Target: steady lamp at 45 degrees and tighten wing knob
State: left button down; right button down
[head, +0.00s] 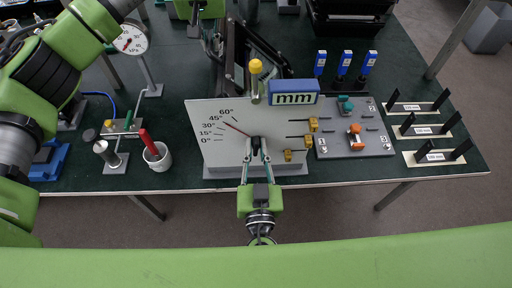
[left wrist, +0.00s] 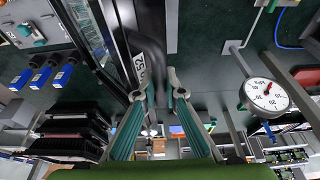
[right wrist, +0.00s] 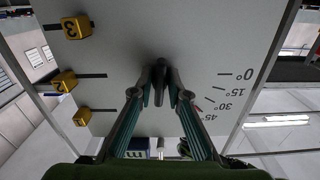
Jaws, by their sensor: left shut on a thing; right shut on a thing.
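A pale upright panel (head: 230,160) carries a printed angle scale from 0 to 60°, and its red pointer (head: 237,129) lies close to the 45° mark. The pointer shows near 45° in the right wrist view too (right wrist: 198,108). My right gripper (head: 256,147) is shut on the dark wing knob (right wrist: 159,82) at the panel's front. The fingers partly cover the knob. The lamp (head: 262,45), a dark framed housing, stands tilted behind the panel. My left gripper (head: 214,46) is behind the panel, shut on the dark lamp's edge (left wrist: 143,50); the exact contact is hard to see.
Yellow numbered tags (head: 313,124) sit on the panel's right. A blue mm box (head: 293,86), a grey plate with coloured knobs (head: 375,142) and black-pronged holders (head: 432,157) stand right. A cup with a red marker (head: 160,162) and a dial gauge (head: 131,39) stand left.

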jog(key=shift+s+a+f, duration=0.1)
jog(key=shift+f, duration=0.15)
jog(key=c, duration=1.9)
grip_release()
jog(key=shift+r, duration=0.1)
jog(key=s, duration=1.2)
